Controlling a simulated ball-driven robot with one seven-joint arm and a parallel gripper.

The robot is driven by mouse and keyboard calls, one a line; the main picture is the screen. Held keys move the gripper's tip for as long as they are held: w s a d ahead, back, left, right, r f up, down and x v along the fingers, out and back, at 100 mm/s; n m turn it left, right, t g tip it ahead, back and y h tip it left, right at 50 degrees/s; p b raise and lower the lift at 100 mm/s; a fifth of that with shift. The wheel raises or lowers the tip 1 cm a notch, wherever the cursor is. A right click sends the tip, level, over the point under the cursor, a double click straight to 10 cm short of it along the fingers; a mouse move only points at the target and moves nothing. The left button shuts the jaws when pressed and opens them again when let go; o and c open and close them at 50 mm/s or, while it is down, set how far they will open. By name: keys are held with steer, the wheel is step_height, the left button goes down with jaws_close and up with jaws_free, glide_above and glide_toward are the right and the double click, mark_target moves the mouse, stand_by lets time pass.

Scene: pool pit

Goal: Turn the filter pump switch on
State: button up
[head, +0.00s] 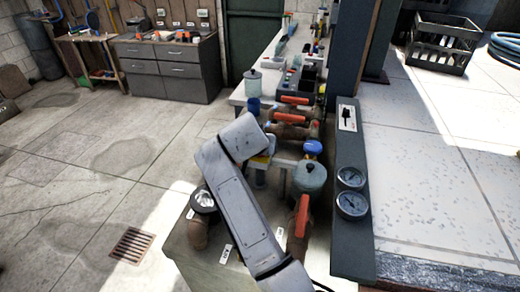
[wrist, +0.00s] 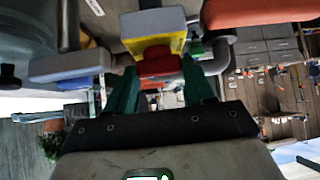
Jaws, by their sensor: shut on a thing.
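A yellow box with a red knob (wrist: 158,66), which looks like the pump switch, is in the upper middle of the wrist view. My gripper (wrist: 159,72) has its green fingers on both sides of the red knob and is shut on it. The box has a grey top and yellow sides (wrist: 157,46). My gripper and the knob are hidden there behind my arm. I cannot tell the knob's exact setting.
Pipes with orange-red valve handles (head: 296,118) run close by. A grey-green canister (head: 309,176) with a blue cap stands right of my arm. A grey panel with two gauges (head: 351,204) stands further right. Open floor (head: 100,190) lies left.

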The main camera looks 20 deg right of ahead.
steer(key=shift+m+h, duration=0.4)
steer(key=shift+m, duration=0.2)
steer(key=o, duration=1)
steer(key=shift+o, duration=0.2)
steer(key=shift+a+r+b, duration=0.1)
steer(key=shift+b, duration=0.2)
steer(key=b+v, duration=0.1)
steer(key=v, duration=0.9)
steer(key=shift+r+b, duration=0.3)
steer(key=shift+b, duration=0.05)
steer(key=shift+a, duration=0.15)
